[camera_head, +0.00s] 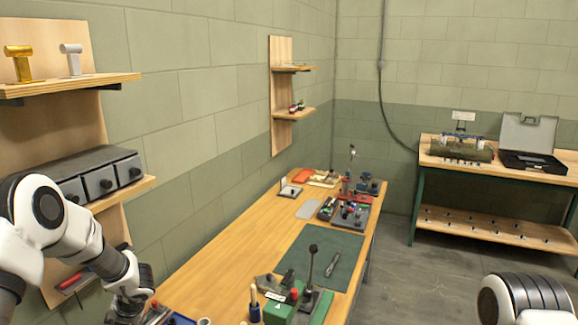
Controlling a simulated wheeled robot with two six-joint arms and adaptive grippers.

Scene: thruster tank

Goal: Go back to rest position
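My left arm (75,235) comes in from the left, in front of the wall shelf with grey drawers. It bends down toward the near end of the wooden workbench. Its lower end is at the bottom edge of the view, and the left gripper's fingers cannot be made out there. Part of my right arm (522,298) shows at the bottom right, over the floor. The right gripper is outside the view.
A long workbench (230,262) carries a green mat (312,252), a green lever device (290,308) and tool trays. Wall shelves (75,85) stand close at left. A second bench (480,168) with an open case (530,145) is at back right. Grey floor (420,275) between is clear.

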